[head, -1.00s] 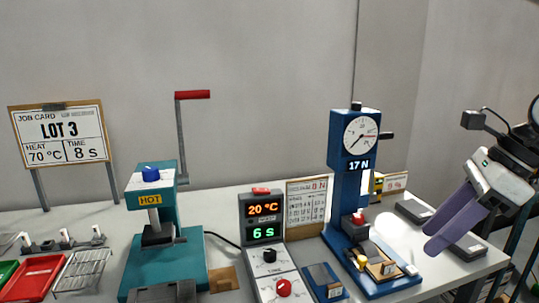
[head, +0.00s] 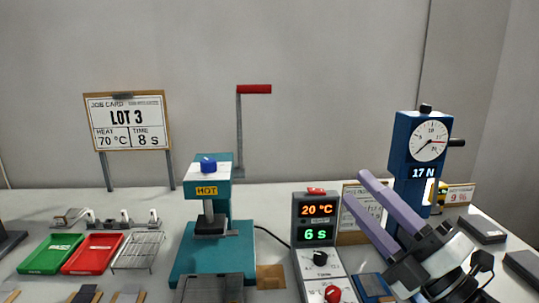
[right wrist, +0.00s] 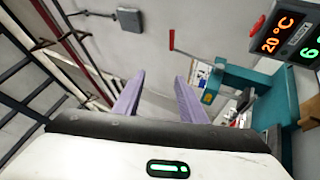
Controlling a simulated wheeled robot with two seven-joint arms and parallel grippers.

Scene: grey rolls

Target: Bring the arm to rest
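My right gripper (head: 355,186) is raised over the right part of the bench in the head view, in front of the blue force gauge stand (head: 416,146). Its two purple fingers point up and to the left. In the right wrist view the fingers (right wrist: 159,76) stand apart with nothing between them, so it is open and empty. It hides part of the blue stand and of a paper chart (head: 358,203). My left gripper and arm are in neither view.
A teal press (head: 215,250) marked HOT stands mid-bench, its red-handled crank (head: 253,89) rising behind. A controller (head: 319,208) reads 20 °C and 6 s. Green (head: 53,254) and red trays (head: 92,253), a wire rack (head: 138,250) and the LOT 3 job card (head: 127,122) are left.

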